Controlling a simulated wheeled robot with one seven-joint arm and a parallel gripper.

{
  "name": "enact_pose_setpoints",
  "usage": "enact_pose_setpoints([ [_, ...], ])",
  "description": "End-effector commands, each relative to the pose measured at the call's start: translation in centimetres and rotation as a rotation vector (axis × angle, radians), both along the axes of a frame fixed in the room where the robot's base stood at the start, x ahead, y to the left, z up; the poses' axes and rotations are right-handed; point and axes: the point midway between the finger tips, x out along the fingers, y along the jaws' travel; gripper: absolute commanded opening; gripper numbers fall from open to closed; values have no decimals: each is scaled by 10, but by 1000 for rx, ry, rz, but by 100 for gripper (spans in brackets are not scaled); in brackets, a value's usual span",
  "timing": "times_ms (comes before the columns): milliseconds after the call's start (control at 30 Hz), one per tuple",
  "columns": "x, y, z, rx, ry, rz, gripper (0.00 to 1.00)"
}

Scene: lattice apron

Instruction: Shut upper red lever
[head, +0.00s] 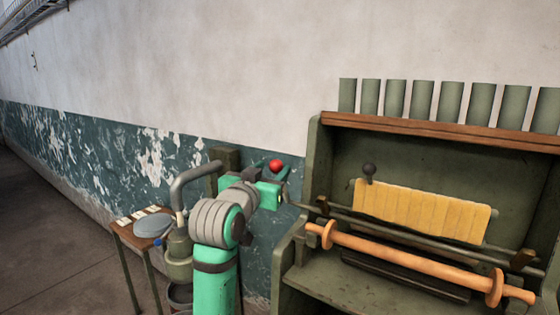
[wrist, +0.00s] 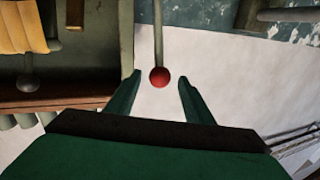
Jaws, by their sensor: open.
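The red lever shows as a round red ball knob (head: 275,165) in the head view, just above and beyond my gripper (head: 274,190). In the wrist view the red knob (wrist: 159,77) sits at the end of a thin grey rod. It lies between the tips of my gripper (wrist: 160,88), whose two green fingers are spread apart on either side of it. The fingers do not appear to touch the knob. The lever's base is hidden behind my arm in the head view.
A green machine cabinet (head: 313,165) stands at right, with a yellow slatted piece (head: 425,210), a dark knob (head: 368,168) and an orange roller (head: 410,262). A grey pipe (head: 190,178) and a small table (head: 128,235) stand left of my arm. The wall behind is flat.

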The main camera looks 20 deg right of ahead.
Motion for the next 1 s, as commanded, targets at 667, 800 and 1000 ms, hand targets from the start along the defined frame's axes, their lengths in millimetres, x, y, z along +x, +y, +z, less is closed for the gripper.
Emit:
enact_pose_setpoints([
  [667,63,-49,1,0,-1,-2,47],
  [800,63,-49,1,0,-1,-2,47],
  [1000,63,-48,1,0,-1,-1,19],
])
